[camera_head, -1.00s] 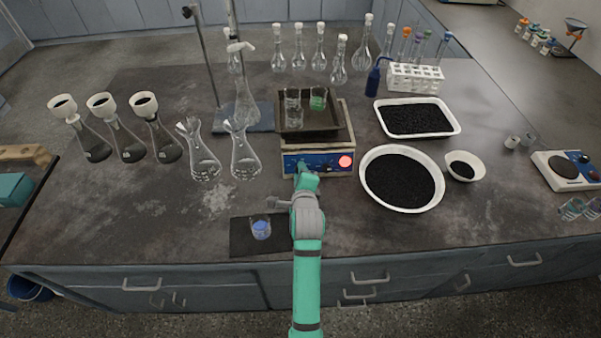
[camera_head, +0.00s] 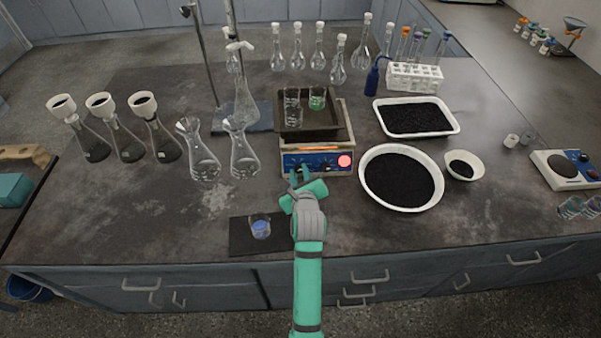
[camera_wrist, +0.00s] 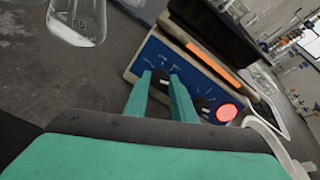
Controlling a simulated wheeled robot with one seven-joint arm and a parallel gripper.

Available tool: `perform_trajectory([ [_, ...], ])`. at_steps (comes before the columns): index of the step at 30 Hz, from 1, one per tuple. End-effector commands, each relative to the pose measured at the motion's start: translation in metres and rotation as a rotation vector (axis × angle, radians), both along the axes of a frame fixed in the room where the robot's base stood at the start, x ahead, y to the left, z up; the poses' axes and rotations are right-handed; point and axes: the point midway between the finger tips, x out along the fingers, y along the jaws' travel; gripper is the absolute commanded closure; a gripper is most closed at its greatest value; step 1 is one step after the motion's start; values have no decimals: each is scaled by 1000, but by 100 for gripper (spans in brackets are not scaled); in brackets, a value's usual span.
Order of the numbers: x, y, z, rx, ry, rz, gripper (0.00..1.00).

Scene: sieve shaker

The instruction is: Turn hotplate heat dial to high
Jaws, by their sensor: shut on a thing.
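The hotplate (camera_head: 322,170) stands mid-bench, with a blue front panel, a round red light (camera_head: 345,161) at the panel's right and a glowing orange strip (camera_head: 312,149) above it. It also shows in the wrist view (camera_wrist: 150,50), tilted by the camera's angle. My gripper (camera_head: 299,177) is at the left part of the panel. In the wrist view my gripper (camera_wrist: 160,78) has its green fingers on either side of the left dial (camera_wrist: 161,75), shut on it. A second dark dial (camera_wrist: 204,105) sits between the fingers and the red light. The dial's pointer is hard to read.
A dark pan (camera_head: 338,134) with two glass beakers sits on the hotplate. Glass flasks (camera_head: 243,165) stand close to its left, and a white bowl of black grains (camera_head: 362,187) to its right. A small beaker (camera_head: 260,228) stands on a dark mat in front.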

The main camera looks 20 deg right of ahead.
Motion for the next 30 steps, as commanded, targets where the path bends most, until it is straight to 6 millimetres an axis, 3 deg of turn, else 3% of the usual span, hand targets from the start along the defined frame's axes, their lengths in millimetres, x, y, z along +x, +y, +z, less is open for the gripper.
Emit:
perform_trajectory([
  [20, -2, -2, -3, 58, -10, -28, 99],
  [21, -2, -2, -3, 58, -10, -28, 72],
  [23, -2, -2, -3, 57, -10, -27, 58],
  [30, -1, -3, -1, 56, -13, -28, 58],
])
